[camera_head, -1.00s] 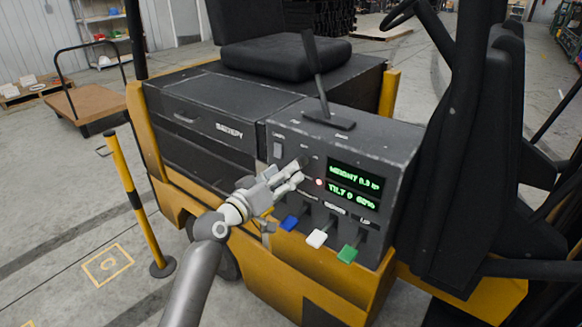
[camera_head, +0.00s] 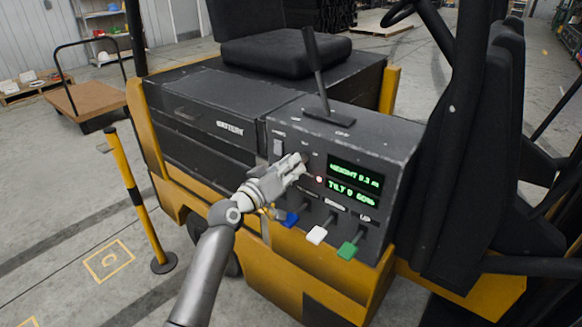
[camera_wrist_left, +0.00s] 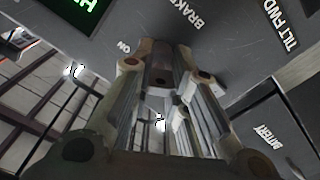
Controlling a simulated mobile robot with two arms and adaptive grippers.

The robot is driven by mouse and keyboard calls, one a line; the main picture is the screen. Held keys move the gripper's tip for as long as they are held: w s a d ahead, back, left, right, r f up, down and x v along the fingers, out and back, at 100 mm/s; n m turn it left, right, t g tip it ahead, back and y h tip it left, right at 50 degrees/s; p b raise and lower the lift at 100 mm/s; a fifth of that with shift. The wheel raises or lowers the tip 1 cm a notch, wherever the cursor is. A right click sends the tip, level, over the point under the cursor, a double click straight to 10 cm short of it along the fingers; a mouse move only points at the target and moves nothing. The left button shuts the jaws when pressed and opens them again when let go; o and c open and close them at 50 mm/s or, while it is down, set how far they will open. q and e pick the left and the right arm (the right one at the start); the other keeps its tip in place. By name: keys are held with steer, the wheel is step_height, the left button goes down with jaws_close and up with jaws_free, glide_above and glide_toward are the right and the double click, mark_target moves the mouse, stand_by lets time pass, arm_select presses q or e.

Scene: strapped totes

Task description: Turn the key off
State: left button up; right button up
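The dark control panel (camera_head: 397,165) stands on the side of the yellow and black vehicle. My left gripper (camera_head: 302,165) is at the panel's front, left of the green display and beside a small red light (camera_head: 319,180). It covers the key's area in the head view. In the left wrist view, the fingers (camera_wrist_left: 162,65) come close together at the panel beside the printed "ON" (camera_wrist_left: 124,46). A small dark piece shows between the fingertips. I cannot tell whether it is the key or whether they grip it. My right gripper is not in view.
Blue (camera_head: 290,219), white (camera_head: 317,235) and green (camera_head: 348,250) levers stick out just below my left gripper. A rocker switch (camera_head: 278,147) is to its left. A tall black lever (camera_head: 316,70) rises above the panel. A yellow and black post (camera_head: 132,195) stands left.

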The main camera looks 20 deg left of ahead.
arm_select(q)
jaws_close()
steer(key=shift+n, duration=0.4)
steer(key=n+p, duration=0.2)
steer(key=n, duration=0.2)
steer(key=shift+n+p, duration=0.3)
steer(key=shift+p, duration=0.05)
steer(key=n+p, duration=0.1)
steer(key=n, duration=0.3)
steer(key=shift+p, duration=0.4)
steer(key=shift+n+p, duration=0.4)
steer(key=shift+n, duration=0.8)
steer(key=shift+f, duration=0.1)
